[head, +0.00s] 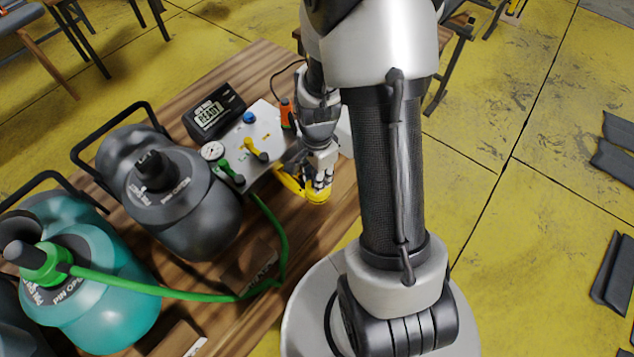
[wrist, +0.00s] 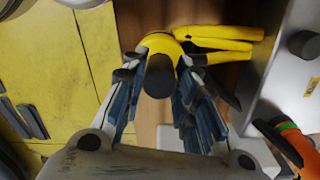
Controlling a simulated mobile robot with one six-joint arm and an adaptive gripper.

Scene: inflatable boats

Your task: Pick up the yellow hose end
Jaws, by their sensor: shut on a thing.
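The yellow hose end (head: 316,196) is at the right edge of the wooden table, just in front of the white panel box. In the wrist view the yellow hose end (wrist: 158,41) with its dark round tip sits between my fingers. My gripper (head: 322,178) is shut on it from above. The fingers (wrist: 163,62) lie on both sides of it in the wrist view. Yellow hose (wrist: 215,38) runs right from the end. I cannot tell whether the end touches the table.
The white panel box (head: 262,132) carries a gauge, knobs and valve handles. A dark grey tank (head: 180,195) and a teal tank (head: 110,285) stand to the left. A green hose (head: 283,245) crosses the table (head: 327,222). A black display (head: 214,110) reads READY. Yellow floor lies right.

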